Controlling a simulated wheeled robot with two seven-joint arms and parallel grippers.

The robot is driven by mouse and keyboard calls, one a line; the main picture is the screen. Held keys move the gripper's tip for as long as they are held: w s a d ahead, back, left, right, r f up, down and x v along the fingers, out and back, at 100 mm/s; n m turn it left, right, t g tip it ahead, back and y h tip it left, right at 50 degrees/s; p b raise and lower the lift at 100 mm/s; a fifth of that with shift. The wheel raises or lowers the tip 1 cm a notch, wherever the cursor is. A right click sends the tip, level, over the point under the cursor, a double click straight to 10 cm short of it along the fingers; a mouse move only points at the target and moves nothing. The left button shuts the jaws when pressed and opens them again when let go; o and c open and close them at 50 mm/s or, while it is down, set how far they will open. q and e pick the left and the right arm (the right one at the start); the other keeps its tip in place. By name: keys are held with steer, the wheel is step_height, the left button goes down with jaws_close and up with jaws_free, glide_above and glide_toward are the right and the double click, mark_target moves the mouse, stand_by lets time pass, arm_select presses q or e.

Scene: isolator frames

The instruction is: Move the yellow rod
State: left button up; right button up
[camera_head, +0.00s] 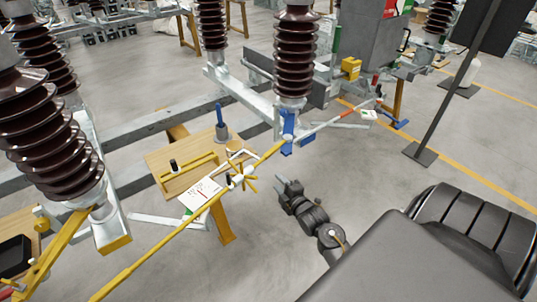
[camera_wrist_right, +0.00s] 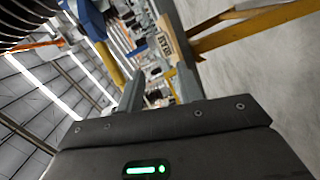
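A long yellow rod (camera_head: 175,238) runs diagonally in the head view, from the bottom left up to a blue bracket (camera_head: 288,130) under a brown insulator. A yellow spoked wheel (camera_head: 241,179) sits partway along its line. A shorter yellow rod (camera_head: 190,166) lies on a wooden table; I cannot tell which rod the task means. My right gripper (camera_head: 288,185) is right of the long rod and apart from it. In the right wrist view its two fingers (camera_wrist_right: 160,88) stand apart with nothing clearly held between them. A yellow rod end (camera_wrist_right: 108,62) shows beyond the left finger. My left gripper is not in view.
The wooden table (camera_head: 163,157) with a paper sheet (camera_head: 199,194) and a blue-handled tool (camera_head: 220,120) stands left of my right gripper. Ribbed brown insulators (camera_head: 295,55) on metal beams rise behind. A black stand (camera_head: 420,153) is at right. Grey floor is clear around the gripper.

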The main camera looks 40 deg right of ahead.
steer(key=n+t, duration=0.2)
glide_toward(273, 154)
steer(key=w, duration=0.2)
steer(key=shift+h, duration=0.3)
steer(key=w, duration=0.3)
steer(key=w+d+p, duration=0.1)
steer(key=w, duration=0.3)
steer(key=w+d, duration=0.1)
steer(key=w, duration=0.2)
steer(key=shift+w+r+p, duration=0.2)
steer(key=shift+w+p, duration=0.1)
steer(key=shift+w, duration=0.05)
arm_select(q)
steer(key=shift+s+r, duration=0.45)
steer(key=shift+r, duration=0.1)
